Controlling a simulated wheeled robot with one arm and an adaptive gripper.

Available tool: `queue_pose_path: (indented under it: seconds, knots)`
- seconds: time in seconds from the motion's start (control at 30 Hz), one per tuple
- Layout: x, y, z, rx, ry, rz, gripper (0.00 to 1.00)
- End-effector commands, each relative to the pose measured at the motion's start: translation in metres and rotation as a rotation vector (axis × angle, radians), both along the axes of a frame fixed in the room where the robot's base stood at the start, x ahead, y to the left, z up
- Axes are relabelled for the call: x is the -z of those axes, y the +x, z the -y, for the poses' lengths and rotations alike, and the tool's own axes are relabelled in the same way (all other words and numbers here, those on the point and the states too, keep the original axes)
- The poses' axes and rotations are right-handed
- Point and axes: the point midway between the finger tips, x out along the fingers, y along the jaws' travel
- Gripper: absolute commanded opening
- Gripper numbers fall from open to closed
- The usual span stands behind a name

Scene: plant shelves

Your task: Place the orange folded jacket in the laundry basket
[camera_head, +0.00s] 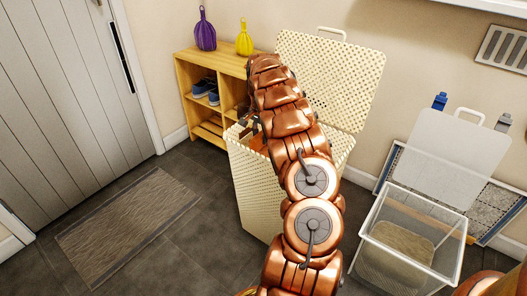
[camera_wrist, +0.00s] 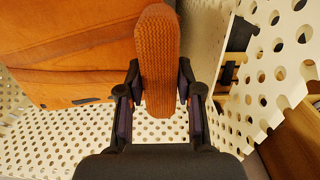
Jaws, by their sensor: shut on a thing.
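The laundry basket (camera_head: 262,200) is tall, cream and perforated, with its lid (camera_head: 345,75) raised behind it. The orange folded jacket (camera_wrist: 70,45) shows inside the basket's perforated walls in the wrist view, and a bit of orange (camera_head: 252,141) shows at the basket's mouth in the head view. My gripper (camera_wrist: 158,85) points down into the basket and is shut on an orange ribbed part between its fingers, which looks like part of the jacket. Whether the jacket rests on the bottom cannot be told. My arm hides much of the basket's opening.
A mat (camera_head: 125,225) lies on open floor at left.

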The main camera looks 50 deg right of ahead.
Motion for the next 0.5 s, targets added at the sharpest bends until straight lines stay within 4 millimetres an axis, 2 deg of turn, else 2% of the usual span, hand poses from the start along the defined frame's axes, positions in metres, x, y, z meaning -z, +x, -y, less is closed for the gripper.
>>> queue_pose_path:
  seconds: [0.23, 0.5]
  knots:
    - [0.015, -0.001, 0.001, -0.001, -0.002, -0.001, 0.0]
    - [0.048, -0.001, 0.0, 0.001, 0.003, -0.002, 0.0]
